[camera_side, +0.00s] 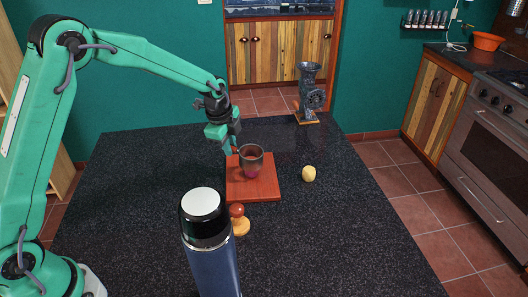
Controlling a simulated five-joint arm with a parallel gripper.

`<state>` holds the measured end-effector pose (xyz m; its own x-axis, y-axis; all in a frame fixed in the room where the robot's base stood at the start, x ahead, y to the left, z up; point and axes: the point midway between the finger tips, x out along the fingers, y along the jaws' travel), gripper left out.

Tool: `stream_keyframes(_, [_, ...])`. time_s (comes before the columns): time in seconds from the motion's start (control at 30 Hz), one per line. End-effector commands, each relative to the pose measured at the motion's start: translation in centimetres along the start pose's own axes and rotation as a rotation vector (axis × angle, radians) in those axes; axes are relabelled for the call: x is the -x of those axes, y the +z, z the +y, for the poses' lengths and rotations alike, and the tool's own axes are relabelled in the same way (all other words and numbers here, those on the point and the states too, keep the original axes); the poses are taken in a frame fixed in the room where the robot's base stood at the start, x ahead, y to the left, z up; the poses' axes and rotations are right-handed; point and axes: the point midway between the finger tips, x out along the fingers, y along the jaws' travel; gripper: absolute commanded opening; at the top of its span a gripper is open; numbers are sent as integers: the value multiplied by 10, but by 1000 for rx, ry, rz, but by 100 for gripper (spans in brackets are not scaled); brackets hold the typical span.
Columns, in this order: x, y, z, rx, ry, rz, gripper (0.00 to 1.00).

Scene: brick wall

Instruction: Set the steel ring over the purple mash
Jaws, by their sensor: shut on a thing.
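The steel ring (251,157) is a dark grey metal band above the red board (266,189). My gripper (236,151) is at its left side, shut on its wall. The purple mash (251,174) shows as a small purple patch at the ring's lower edge. The ring looks upright and roughly in line with the mash. I cannot tell whether its bottom edge is above the mash or around it. The ring hides part of the mash, and the fingertips are small and partly hidden.
A yellow ball-like thing (309,174) lies right of the board. A wooden-handled stamp or press (238,219) stands at the board's front edge. A tall blue flask (209,255) stands in front. A dark grinder (310,90) stands at the back.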

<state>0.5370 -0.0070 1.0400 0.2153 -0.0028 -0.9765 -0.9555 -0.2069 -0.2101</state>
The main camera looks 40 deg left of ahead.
Motion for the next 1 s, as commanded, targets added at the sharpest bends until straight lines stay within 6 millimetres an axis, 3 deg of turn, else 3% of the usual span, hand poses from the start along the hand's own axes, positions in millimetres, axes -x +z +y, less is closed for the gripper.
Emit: stream_keyframes(1.0, [-8,0,1,0,-1,0,0])
